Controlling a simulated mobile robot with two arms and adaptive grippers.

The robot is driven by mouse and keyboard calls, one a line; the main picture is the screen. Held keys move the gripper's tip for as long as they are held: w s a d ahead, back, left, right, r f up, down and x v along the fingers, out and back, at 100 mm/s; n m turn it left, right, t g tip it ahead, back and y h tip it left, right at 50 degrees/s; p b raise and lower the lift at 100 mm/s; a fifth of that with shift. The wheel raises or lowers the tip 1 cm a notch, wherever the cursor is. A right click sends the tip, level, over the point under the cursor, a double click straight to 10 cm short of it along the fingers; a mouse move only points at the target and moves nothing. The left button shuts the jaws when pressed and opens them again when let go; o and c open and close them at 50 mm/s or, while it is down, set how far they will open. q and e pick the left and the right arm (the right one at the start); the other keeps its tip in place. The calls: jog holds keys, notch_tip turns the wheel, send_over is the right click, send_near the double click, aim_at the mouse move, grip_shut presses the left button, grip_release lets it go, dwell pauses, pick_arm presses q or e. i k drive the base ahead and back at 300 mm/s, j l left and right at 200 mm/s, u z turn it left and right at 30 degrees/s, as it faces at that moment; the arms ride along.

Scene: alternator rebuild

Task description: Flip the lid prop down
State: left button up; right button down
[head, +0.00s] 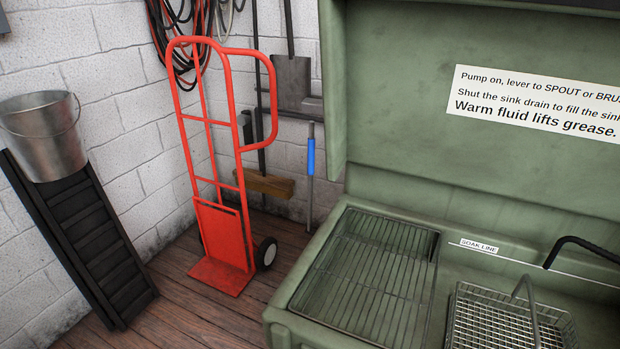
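The green parts washer has its lid (400,120) standing open at the right, with a printed instruction label (540,98) inside it. A thin upright grey rod with a blue sleeve (311,156) stands just left of the lid, near the wall. I cannot tell whether this rod is the lid prop or a separate tool. No other part is clearly a lid prop. Neither of my grippers is in view.
The washer's basin (300,325) holds a wire rack (365,275) and a wire basket (505,325). A black curved tube (580,242) is at the right. A red hand truck (222,225), black ramp (82,240) and metal bucket (42,138) stand left. Some wooden floor (175,300) is clear.

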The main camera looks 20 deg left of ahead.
aim_at(311, 141)
jog(key=i+j, duration=0.1)
jog(key=j, duration=0.35)
jog(key=i+j, duration=0.15)
jog(key=j, duration=0.25)
jog(key=i+j, duration=0.1)
jog(key=j, duration=0.35)
jog(key=i+j, duration=0.15)
jog(key=j, duration=0.3)
